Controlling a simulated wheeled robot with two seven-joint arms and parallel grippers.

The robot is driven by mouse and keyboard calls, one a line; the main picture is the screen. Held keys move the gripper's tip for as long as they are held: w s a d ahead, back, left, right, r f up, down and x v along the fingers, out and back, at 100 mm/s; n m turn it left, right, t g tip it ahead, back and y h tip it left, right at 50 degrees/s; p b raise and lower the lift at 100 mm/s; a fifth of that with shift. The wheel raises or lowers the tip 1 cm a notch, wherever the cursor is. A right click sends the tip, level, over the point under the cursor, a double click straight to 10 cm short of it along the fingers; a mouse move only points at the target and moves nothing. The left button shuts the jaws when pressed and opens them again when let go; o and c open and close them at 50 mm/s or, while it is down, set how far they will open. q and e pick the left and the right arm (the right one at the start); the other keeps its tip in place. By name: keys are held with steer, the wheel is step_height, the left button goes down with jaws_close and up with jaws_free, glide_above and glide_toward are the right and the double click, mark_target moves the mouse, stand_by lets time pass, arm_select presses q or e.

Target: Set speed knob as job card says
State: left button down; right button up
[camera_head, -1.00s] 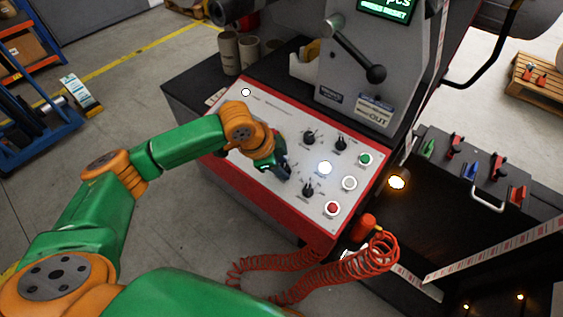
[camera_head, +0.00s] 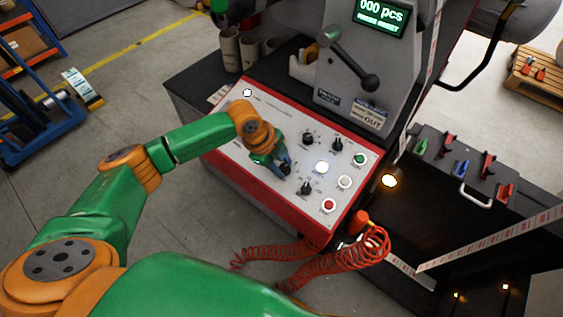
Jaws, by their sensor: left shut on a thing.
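The white control panel (camera_head: 243,142) with a red border slopes toward me at the middle of the view. It bears black knobs, two in its upper part (camera_head: 308,138) (camera_head: 337,145) and one lower (camera_head: 305,188). My left gripper (camera_head: 284,169) is down at the panel, left of the lower knob. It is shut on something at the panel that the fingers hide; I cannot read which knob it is. No job card can be made out with certainty. My right gripper is not in view.
A lit white button (camera_head: 322,167), a green button (camera_head: 360,159) and a red button (camera_head: 328,205) sit on the panel's right side. A lever (camera_head: 350,62) juts from the grey housing above. A coiled red hose (camera_head: 340,262) hangs in front.

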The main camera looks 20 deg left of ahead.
mark_target(274, 177)
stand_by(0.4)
arm_select(q)
steer(key=c, duration=0.5)
jaws_free()
steer(key=shift+c, duration=0.2)
steer(key=v, duration=0.7)
steer(key=shift+b, duration=0.3)
